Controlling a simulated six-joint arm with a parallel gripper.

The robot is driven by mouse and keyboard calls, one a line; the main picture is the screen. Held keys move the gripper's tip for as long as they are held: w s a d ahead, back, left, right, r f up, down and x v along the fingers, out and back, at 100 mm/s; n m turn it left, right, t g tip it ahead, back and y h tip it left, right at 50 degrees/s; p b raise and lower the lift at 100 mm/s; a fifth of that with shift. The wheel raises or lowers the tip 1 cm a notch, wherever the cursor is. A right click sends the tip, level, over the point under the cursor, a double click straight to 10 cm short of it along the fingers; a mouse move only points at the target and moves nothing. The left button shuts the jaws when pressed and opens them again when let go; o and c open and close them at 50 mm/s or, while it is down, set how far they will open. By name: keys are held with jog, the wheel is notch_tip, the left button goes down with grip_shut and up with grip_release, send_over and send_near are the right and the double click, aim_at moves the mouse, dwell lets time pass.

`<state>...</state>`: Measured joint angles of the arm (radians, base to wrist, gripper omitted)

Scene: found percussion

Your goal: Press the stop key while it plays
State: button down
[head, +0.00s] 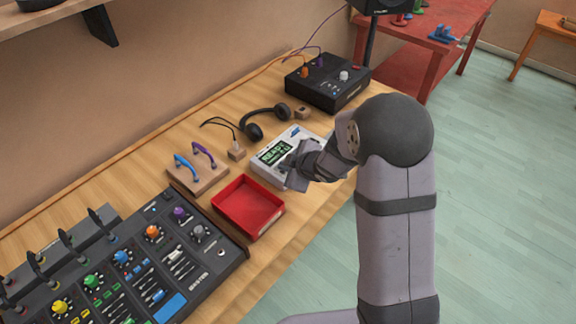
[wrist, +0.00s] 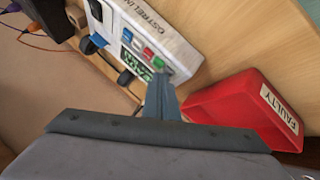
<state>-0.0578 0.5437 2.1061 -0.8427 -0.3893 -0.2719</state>
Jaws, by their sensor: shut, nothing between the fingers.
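The white player box (head: 302,136) stands on the wooden bench, with a lit green display (head: 274,153) whose readable part says "READY TO". In the wrist view, the box (wrist: 165,32) shows a row of small keys, including a blue key (wrist: 127,36), a red key (wrist: 148,53) and a green key (wrist: 158,62). No key label is legible, so I cannot tell for sure which is the stop key. My gripper (head: 288,166) is shut and empty, over the near side of the box. In the wrist view its tips (wrist: 160,84) are close to the keys; contact cannot be told.
A red tray (head: 222,203), labelled "FAULTY" in the wrist view (wrist: 222,100), lies beside the box. Headphones (head: 253,131), a cable rack (head: 181,182), a black unit (head: 318,92) and a large mixer (head: 190,275) stand around it on the bench.

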notch_tip(320, 180, up, 6)
jog(key=p, duration=0.6)
jog(key=shift+r+p, duration=0.25)
jog(key=shift+p, duration=0.05)
dwell(2.1)
